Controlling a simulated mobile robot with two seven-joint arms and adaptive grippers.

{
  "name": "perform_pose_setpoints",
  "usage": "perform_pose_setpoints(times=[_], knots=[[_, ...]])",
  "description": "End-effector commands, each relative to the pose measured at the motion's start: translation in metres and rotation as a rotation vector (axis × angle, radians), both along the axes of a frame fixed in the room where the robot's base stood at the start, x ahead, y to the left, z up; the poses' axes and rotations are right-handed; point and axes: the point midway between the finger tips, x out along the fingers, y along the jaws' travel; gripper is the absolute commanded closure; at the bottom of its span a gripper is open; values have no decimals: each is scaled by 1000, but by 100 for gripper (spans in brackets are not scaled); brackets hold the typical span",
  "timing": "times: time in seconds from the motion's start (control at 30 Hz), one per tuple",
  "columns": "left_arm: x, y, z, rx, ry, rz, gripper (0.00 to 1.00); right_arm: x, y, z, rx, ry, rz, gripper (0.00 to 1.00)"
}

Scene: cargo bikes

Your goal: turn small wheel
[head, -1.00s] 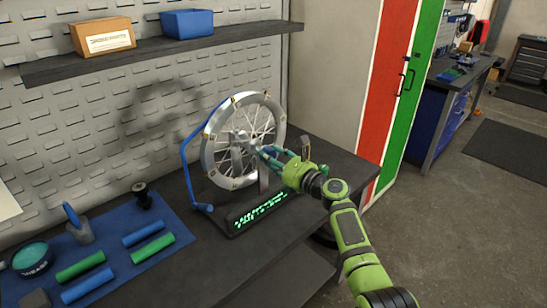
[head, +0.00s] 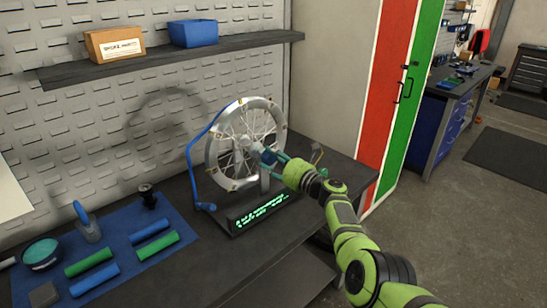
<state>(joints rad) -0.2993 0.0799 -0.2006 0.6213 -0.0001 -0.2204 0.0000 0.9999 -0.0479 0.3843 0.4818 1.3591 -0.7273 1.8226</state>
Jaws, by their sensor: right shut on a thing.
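The small wheel (head: 222,151) is a silver spoked rim with gold marks, upright in a stand on the dark workbench. A blue curved arm (head: 192,165) runs along its left side. A black base with a lit green display (head: 262,211) sits in front of it. My right gripper (head: 262,155), on a green arm, is at the right of the wheel's hub. Its teal fingers are shut on a part at the hub; the fingers partly hide what they hold. My left gripper is not in view.
A blue mat (head: 135,262) with green and blue rolls, a teal bowl (head: 42,252) and a brush lies at the left. A shelf (head: 170,62) with two boxes hangs above. A red and green cabinet (head: 388,100) stands at the right.

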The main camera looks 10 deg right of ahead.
Motion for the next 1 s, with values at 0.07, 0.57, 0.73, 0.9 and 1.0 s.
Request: perform_pose_setpoints(times=[0.07, 0.57, 0.73, 0.9, 1.0], knots=[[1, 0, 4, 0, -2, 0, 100, 0, 1, 4, 37, 21, 2, 100], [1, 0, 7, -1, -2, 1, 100, 1, 0, 2, 129, 83, 0, 100], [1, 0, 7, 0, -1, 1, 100, 1, 0, 2, 130, 83, -1, 100], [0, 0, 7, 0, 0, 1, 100, 1, 0, 2, 130, 83, -1, 44], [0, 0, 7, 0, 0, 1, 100, 1, -1, 2, 130, 83, -1, 32]])
